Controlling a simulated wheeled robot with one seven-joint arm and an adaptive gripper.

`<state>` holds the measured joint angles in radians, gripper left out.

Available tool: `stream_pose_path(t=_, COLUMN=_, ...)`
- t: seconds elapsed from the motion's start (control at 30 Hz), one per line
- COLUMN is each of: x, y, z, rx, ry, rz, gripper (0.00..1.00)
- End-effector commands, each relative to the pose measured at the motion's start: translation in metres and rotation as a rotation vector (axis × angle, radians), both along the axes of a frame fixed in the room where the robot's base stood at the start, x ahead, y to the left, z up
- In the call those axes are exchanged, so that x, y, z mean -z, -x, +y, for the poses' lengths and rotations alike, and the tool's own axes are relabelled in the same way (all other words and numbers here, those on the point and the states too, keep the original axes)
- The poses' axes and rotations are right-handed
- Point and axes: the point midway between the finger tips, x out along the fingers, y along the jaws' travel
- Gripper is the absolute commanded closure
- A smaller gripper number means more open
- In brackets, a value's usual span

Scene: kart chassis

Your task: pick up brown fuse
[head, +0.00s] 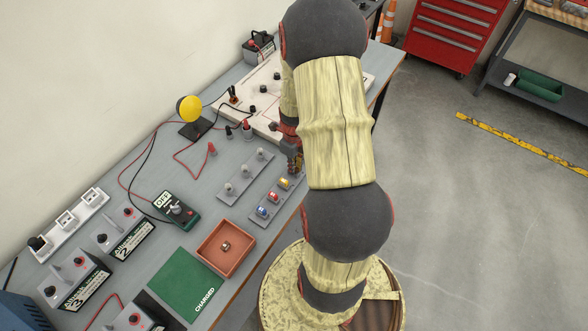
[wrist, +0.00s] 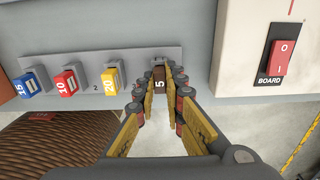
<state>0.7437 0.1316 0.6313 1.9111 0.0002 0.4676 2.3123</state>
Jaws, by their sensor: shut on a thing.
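The brown fuse (wrist: 159,80), marked 5, sits at the right end of the grey fuse strip in the wrist view. My gripper (wrist: 159,82) is shut on it, with a fingertip at either side. The fuse looks to be still at its slot in the strip (wrist: 130,56); I cannot tell whether it is seated. In the head view my gripper (head: 292,160) is at the far end of the strip (head: 258,190), and my arm hides part of it. The brown fuse cannot be made out there.
Yellow (wrist: 113,78), red (wrist: 67,83) and blue (wrist: 31,85) fuses stand left of the brown one. A white board with a red switch (wrist: 281,58) is close on the right. An orange tray (head: 213,262) and green mat (head: 170,285) lie nearer on the bench.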

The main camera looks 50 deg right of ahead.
Motion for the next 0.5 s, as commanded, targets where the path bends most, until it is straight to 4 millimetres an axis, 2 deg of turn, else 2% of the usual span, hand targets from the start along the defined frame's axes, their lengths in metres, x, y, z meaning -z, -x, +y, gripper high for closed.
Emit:
stream_pose_path(t=0.27, x=-0.004, y=0.000, z=0.000, rx=0.000, ry=0.000, rz=0.000, gripper=1.00)
stream_pose_path(t=0.37, x=-0.011, y=-0.001, z=0.000, rx=0.000, ry=0.001, rz=-0.001, gripper=1.00)
stream_pose_path(t=0.5, x=-0.031, y=-0.001, z=-0.001, rx=0.000, ry=0.003, rz=-0.002, gripper=1.00)
